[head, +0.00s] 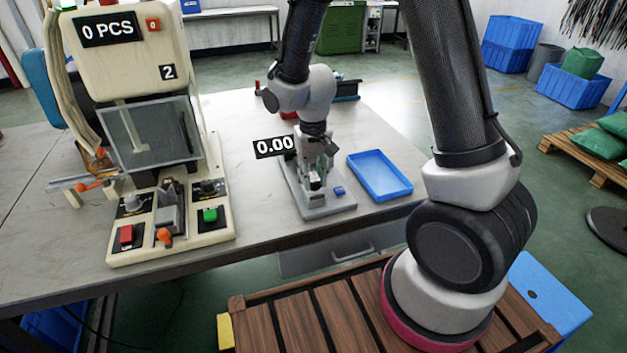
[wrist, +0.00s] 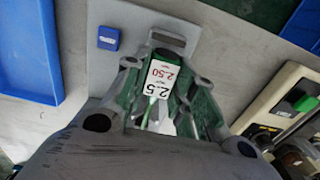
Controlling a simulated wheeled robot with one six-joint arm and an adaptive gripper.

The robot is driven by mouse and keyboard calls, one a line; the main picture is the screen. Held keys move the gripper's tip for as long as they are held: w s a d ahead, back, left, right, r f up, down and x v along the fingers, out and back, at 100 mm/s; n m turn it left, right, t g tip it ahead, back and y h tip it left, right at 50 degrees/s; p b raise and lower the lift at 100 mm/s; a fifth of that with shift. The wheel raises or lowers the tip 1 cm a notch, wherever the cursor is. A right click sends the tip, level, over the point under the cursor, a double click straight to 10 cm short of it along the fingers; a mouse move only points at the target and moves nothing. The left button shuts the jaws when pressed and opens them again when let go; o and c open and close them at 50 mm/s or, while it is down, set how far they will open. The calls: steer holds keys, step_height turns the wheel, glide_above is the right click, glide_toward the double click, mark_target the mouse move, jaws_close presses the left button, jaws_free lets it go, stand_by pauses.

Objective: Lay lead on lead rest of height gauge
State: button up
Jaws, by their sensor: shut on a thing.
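The height gauge stands on the table with its grey base (head: 330,209) and a 0.00 display (head: 274,146). My gripper (head: 318,172) is low over the base, in front of the gauge's upper parts. In the wrist view my gripper (wrist: 164,84) is shut on the lead, which shows a green wire and a white tag (wrist: 161,80) reading 2.5 and 2.50. A raised grey bar (wrist: 168,38) on the gauge base (wrist: 205,22) lies just beyond the tag. I cannot tell whether it is the lead rest or whether the lead touches it.
A small blue block (head: 339,191) sits on the gauge base. A blue tray (head: 402,189) lies to its right. A cream machine (head: 222,215) with red and green buttons stands at the left. The table (head: 260,222) is bare between machine and gauge.

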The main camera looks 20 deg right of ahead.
steer(key=shift+f, duration=0.75)
steer(key=o, duration=1)
steer(key=shift+f, duration=0.1)
step_height(320, 180, up, 12)
steer(key=f, duration=0.1)
steer(key=s+d+r+t, duration=0.1)
steer(key=s+d+r, duration=0.25)
steer(key=r, duration=0.25)
steer(key=s+d+r+t, duration=0.1)
steer(key=s+d+r, duration=0.2)
steer(key=d+r, duration=0.25)
steer(key=s+d+r, duration=0.1)
steer(key=s+d, duration=0.1)
steer(key=s, duration=0.2)
steer(key=s+d+r+t, duration=0.1)
steer(key=s+d+r, duration=0.1)
steer(key=s, duration=0.2)
steer(key=s+d+r+t, duration=0.1)
steer(key=s+r, duration=0.1)
steer(key=s, duration=0.2)
steer(key=shift+s+d+r, duration=0.1)
steer(key=shift+s+d, duration=0.15)
steer(key=shift+d, duration=0.15)
